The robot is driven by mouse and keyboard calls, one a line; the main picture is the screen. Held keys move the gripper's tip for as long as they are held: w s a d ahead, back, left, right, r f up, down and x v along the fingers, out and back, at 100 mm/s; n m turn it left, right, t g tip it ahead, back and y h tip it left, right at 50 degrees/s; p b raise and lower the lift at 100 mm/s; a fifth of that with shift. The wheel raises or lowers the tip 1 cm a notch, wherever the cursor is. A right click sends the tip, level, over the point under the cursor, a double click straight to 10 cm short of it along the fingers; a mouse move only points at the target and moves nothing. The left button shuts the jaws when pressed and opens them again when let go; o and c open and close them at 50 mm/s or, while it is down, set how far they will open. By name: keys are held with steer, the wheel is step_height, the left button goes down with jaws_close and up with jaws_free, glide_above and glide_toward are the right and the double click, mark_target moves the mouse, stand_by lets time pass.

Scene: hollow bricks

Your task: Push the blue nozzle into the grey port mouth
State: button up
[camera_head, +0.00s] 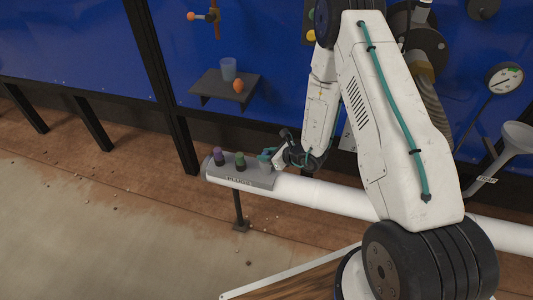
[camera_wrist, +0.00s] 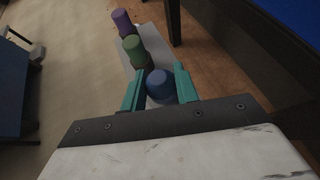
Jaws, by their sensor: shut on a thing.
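My gripper (camera_head: 267,156) is at the right end of the grey port block (camera_head: 262,180), which lies along the white pipe. In the wrist view its two teal fingers (camera_wrist: 160,90) are shut on the blue nozzle (camera_wrist: 160,82), a round blue cap between them. In the head view I cannot make out the blue nozzle behind the fingers. The grey surface (camera_wrist: 150,103) shows just below and around the nozzle. The grey port mouth itself is hidden under the nozzle and fingers, so I cannot tell how deep the nozzle sits.
A green nozzle (camera_head: 240,160) and a purple nozzle (camera_head: 218,156) stand upright in a row on the block, left of my gripper. A post (camera_head: 239,207) stands below the pipe.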

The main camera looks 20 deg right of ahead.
steer(key=shift+f, duration=0.25)
steer(key=o, duration=1.1)
steer(key=v, duration=0.7)
steer(key=shift+s+d+r, duration=0.15)
steer(key=shift+s, duration=0.15)
